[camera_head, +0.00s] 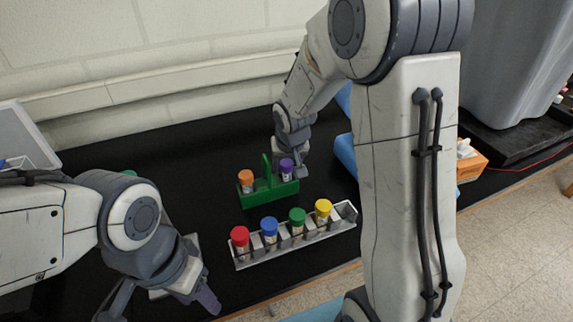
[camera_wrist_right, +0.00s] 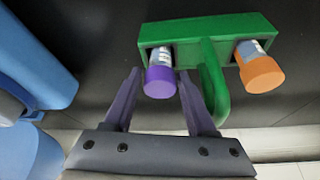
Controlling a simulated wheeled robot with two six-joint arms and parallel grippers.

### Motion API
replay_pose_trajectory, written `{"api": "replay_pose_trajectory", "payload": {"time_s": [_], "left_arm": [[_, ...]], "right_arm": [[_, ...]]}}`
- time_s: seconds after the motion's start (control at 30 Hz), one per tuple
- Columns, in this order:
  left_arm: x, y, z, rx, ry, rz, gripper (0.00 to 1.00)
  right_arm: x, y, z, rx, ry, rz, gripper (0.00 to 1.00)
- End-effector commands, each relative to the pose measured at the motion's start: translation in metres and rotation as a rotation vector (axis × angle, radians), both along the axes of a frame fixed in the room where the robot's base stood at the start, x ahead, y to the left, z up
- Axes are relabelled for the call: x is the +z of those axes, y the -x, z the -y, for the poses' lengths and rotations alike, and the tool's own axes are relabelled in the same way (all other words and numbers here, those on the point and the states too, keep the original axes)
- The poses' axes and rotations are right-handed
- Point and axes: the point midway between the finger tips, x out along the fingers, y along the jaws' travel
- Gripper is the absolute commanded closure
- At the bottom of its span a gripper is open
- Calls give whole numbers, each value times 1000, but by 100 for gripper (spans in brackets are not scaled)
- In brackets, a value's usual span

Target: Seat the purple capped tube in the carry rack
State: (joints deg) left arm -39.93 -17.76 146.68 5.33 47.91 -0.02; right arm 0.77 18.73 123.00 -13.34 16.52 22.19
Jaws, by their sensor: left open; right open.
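The purple capped tube (camera_head: 287,168) stands in the right end of the green carry rack (camera_head: 256,198), its lower part inside the rack. In the right wrist view, the purple cap (camera_wrist_right: 160,81) shows at one end of the green rack (camera_wrist_right: 205,29), beside the handle. My right gripper (camera_wrist_right: 157,90) is open, its two fingers apart on either side of the purple cap, with no clear contact. In the head view, my right gripper (camera_head: 294,165) is right by the tube. My left gripper (camera_head: 160,303) is open and empty at the lower left, away from the rack.
An orange capped tube (camera_head: 247,181) stands in the other end of the carry rack. A grey rack (camera_head: 300,243) in front holds red, blue, green and yellow capped tubes, with an empty place at its right end. A blue object (camera_head: 345,150) lies behind my right arm.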

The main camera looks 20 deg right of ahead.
Motion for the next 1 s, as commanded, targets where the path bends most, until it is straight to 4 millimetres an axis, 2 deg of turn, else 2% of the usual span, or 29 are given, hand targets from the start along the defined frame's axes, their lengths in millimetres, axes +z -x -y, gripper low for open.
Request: {"api": "replay_pose_trajectory", "payload": {"time_s": [0.17,0.4,0.6,0.73,0.9,0.97,1.0], "left_arm": [[3,0,0,0,0,0,50],[2,0,0,0,0,0,50],[1,0,0,0,0,0,50],[1,0,0,0,0,0,50],[1,0,0,0,0,0,50],[1,0,0,0,0,0,50],[1,0,0,0,0,0,50]], "right_arm": [[21,6,-1,1,1,5,44],[70,25,-5,0,1,8,44],[101,39,-8,1,0,4,44],[111,43,-8,1,0,2,44],[113,46,-10,5,-1,-3,44],[112,52,-19,31,-2,-13,44],[110,60,-32,67,-4,-25,44]]}}
